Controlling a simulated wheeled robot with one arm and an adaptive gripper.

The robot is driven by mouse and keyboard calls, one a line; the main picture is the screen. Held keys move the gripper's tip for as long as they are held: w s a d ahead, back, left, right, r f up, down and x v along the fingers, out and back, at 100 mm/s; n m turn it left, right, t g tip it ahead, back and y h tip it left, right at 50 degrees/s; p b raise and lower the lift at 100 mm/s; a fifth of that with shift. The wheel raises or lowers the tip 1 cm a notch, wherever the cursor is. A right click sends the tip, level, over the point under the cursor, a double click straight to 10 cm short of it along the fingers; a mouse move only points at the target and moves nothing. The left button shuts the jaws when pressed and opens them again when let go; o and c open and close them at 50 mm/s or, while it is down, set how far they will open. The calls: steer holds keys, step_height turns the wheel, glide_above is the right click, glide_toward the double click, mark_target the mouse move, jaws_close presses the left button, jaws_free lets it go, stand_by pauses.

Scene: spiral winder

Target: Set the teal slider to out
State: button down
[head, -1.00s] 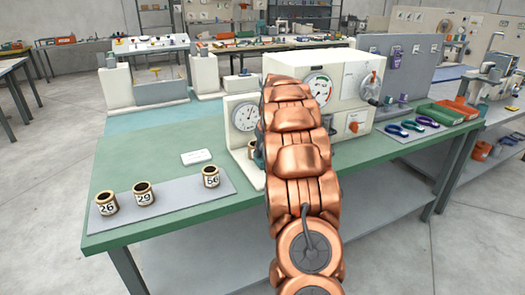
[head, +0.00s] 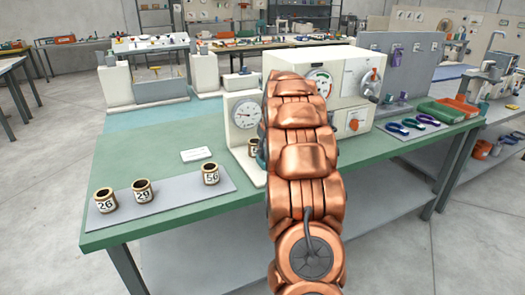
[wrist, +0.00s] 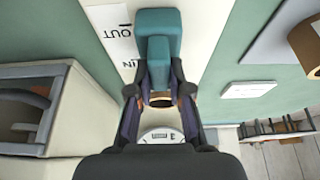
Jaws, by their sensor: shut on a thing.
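The teal slider (wrist: 158,60) shows in the wrist view as a block with a larger teal part behind it, over a cream strip. A white label (wrist: 112,35) beside it reads OUT toward the top and IN lower down. My gripper (wrist: 160,85) has its two dark fingers closed on the sides of the teal slider. I cannot tell exactly which word the slider lines up with. In the head view my copper arm covers the gripper and most of the slider.
The cream winder (head: 340,60) stands on the green bench (head: 150,165), with a round dial (head: 247,113), an orange knob (head: 353,125) and a crank (head: 371,82). Numbered spools (head: 142,191) stand on a grey mat at left. Colored coils (head: 405,127) and trays lie at right.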

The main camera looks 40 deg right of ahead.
steer(key=shift+s+a+b, duration=0.2)
steer(key=shift+s+b, duration=0.1)
steer(key=shift+s, duration=0.35)
steer(key=shift+s+a+b, duration=0.25)
steer(key=shift+s, duration=0.45)
steer(key=shift+s+a+b, duration=0.2)
steer(key=shift+s+b, duration=0.1)
steer(key=shift+s, duration=0.35)
steer(key=c, duration=1.3)
jaws_free()
steer(key=shift+s, duration=0.2)
steer(key=shift+o, duration=1.1)
steer(key=shift+w, duration=0.15)
steer(key=v, duration=1.2)
steer(key=shift+a, duration=0.15)
